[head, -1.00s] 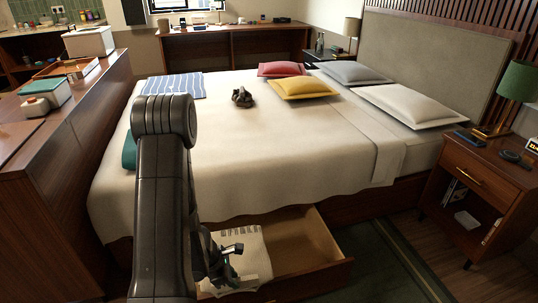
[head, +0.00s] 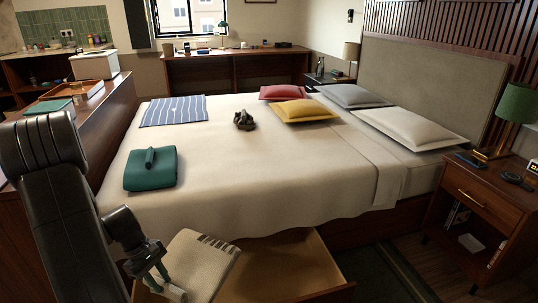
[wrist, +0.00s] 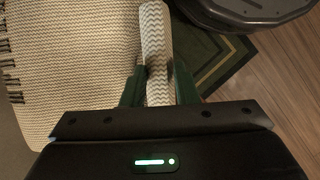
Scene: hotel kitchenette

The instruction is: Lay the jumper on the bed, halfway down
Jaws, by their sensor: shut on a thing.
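The jumper (head: 205,262) looks like a cream folded knit with dark bars along one edge. In the head view it is tilted, overlapping the left part of the open drawer under the bed. My gripper (head: 160,277) is at its near left side. In the wrist view my gripper (wrist: 158,88) is shut on a pale zigzag roll at the edge of the cream knit (wrist: 75,70). Patterned rug and floor show beside it. The bed (head: 270,165) stands behind, with bare cream cover across its middle. The jumper's underside is hidden.
A folded teal cloth (head: 150,178) lies on the bed's near left, a striped blue cloth (head: 174,110) behind it. A small dark object (head: 244,121) sits mid-bed, near yellow (head: 305,110) and red cushions (head: 283,92). The drawer (head: 310,270) juts out; a nightstand (head: 475,205) stands right.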

